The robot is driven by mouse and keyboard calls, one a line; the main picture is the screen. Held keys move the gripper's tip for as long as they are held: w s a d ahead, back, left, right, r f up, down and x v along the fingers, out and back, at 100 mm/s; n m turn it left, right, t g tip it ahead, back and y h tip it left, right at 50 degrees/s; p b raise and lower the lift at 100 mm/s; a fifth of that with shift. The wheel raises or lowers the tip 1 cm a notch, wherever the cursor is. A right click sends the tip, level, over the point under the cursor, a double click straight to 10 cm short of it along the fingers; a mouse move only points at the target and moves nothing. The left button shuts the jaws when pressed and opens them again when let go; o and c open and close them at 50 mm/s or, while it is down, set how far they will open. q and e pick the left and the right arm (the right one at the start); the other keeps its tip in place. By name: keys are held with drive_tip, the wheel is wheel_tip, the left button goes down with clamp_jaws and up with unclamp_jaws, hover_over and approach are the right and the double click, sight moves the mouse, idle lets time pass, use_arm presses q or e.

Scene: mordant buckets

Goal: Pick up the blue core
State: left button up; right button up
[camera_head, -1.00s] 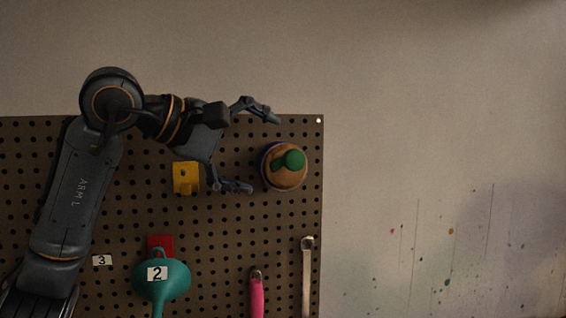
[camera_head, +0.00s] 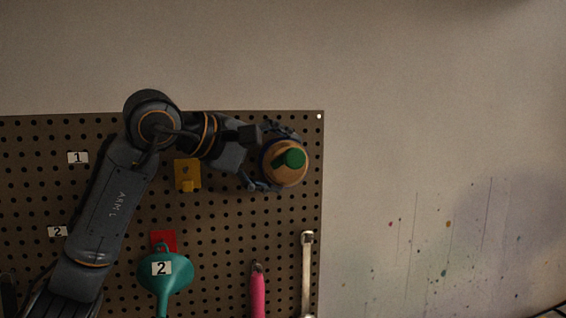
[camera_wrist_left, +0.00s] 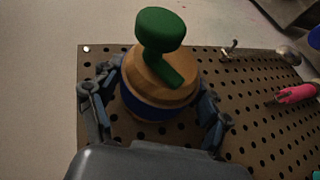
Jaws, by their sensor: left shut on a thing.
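The blue core (camera_wrist_left: 150,110) shows in the left wrist view as a dark blue band under an orange-tan body with a green knob (camera_wrist_left: 161,32) on top. In the head view its tan face (camera_head: 287,172) and green knob (camera_head: 291,158) are at the upper right of the pegboard, with a thin blue edge. My left gripper (camera_head: 276,160) is shut on the core, one finger on each side. In the left wrist view the fingers (camera_wrist_left: 158,108) flank the blue band. My right gripper is not in view.
Bare wall (camera_head: 430,120) lies to the right.

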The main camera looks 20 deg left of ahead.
use_arm(q)
drive_tip(key=shift+f, duration=0.1)
drive_tip(key=shift+b, duration=0.65)
drive_tip(key=s+d+b, duration=0.5)
drive_tip(key=s+d, duration=0.5)
drive_tip(key=s, duration=0.5)
drive_tip(key=shift+r, duration=0.25)
drive_tip(key=shift+d, duration=0.1)
drive_tip(key=s+d, duration=0.4)
drive_tip(key=s, duration=0.2)
idle(0.5)
drive_tip(key=shift+d, duration=0.1)
